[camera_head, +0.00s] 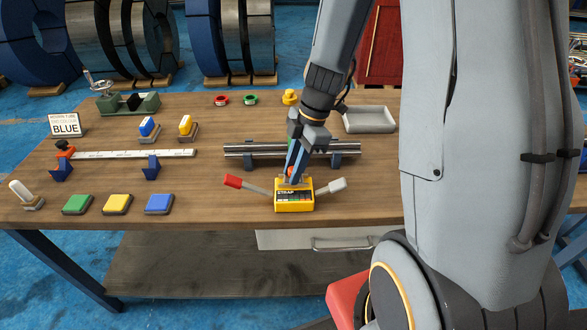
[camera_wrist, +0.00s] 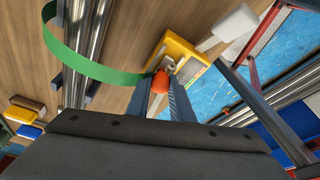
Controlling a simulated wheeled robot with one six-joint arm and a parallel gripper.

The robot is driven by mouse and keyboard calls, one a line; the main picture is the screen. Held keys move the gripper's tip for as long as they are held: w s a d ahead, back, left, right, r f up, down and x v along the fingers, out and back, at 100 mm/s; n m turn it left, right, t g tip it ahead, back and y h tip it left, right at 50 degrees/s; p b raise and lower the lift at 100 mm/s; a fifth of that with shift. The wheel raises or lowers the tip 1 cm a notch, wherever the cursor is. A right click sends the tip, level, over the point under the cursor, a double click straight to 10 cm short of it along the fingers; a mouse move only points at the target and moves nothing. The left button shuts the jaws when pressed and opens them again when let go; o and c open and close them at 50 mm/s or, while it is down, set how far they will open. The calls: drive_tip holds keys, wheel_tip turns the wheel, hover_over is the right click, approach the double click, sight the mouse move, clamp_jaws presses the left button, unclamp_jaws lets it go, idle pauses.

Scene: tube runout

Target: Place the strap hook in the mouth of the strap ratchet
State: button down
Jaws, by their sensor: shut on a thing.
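The yellow strap ratchet (camera_head: 294,206), with a "STRAP" label, sits at the table's front edge. It also shows in the wrist view (camera_wrist: 186,49). My gripper (camera_head: 292,178) points down at the ratchet's top from behind. In the wrist view my gripper's fingers (camera_wrist: 163,92) are shut on the orange strap hook (camera_wrist: 160,84), at the ratchet's near edge. A small grey metal part shows just beyond the orange piece. The green strap (camera_wrist: 90,67) curves from the tubes to the hook. Whether the hook sits in the mouth or only touches it, I cannot tell.
Steel tubes (camera_head: 238,149) lie on blue supports just behind the ratchet. A red-tipped lever (camera_head: 233,181) and a pale handle (camera_head: 337,185) stick out at its sides. A grey tray (camera_head: 369,119) stands behind right. Coloured blocks (camera_head: 117,204) lie along the front left.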

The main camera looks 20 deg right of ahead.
drive_tip(key=shift+f, duration=0.3)
